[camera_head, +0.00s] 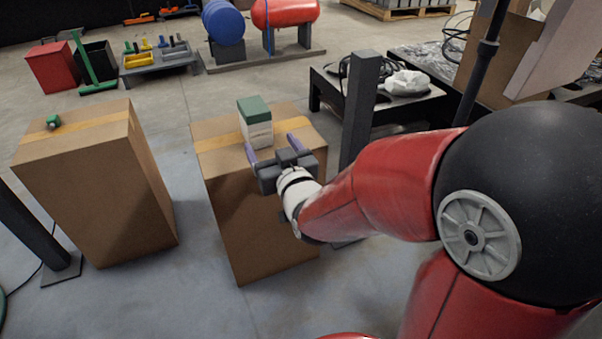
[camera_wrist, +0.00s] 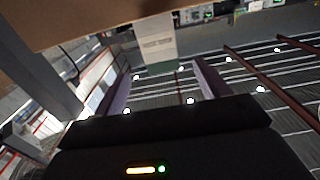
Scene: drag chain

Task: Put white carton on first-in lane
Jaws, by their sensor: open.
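A white carton (camera_head: 257,133) with a green top stands upright on the middle cardboard box (camera_head: 222,148). It also shows in the wrist view (camera_wrist: 157,42), upside down with its green end lowest. My gripper (camera_head: 271,147) is open and empty, on the near side of the carton. In the wrist view its two purple fingers (camera_wrist: 161,74) point toward the carton, which lies between their lines, apparently just beyond the tips. Whether a finger touches it I cannot tell. No lane marked as first-in can be made out.
Another tall cardboard box (camera_head: 75,140) stands at left with a small green object (camera_head: 53,121) on top. A dark post (camera_head: 359,110) rises right of the middle box. A low black table (camera_head: 330,88) is behind it. Floor shows between the two boxes.

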